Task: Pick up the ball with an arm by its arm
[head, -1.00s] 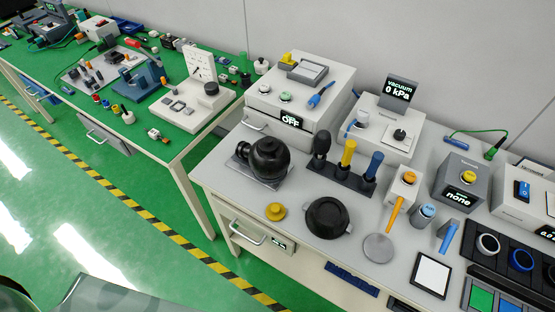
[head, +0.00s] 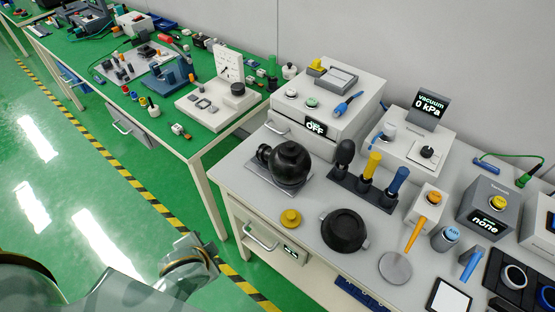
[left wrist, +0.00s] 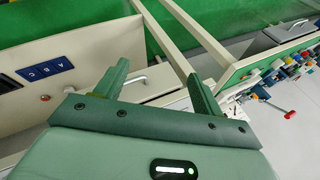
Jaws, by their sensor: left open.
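The ball (head: 290,164) is a glossy black sphere with a flat cap on top. Its short black arm (head: 264,153) sticks out to the left. The ball rests on a grey plate (head: 262,180) at the left end of the near bench in the head view. My left gripper (left wrist: 153,80) shows in the left wrist view, with two green fingers spread and nothing between them. The ball cannot be made out in that view. In the head view part of my left arm shows at the bottom, left of the bench. My right gripper is not in view.
A green-topped bench (head: 160,110) stands beyond. Floor left of the bench is free.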

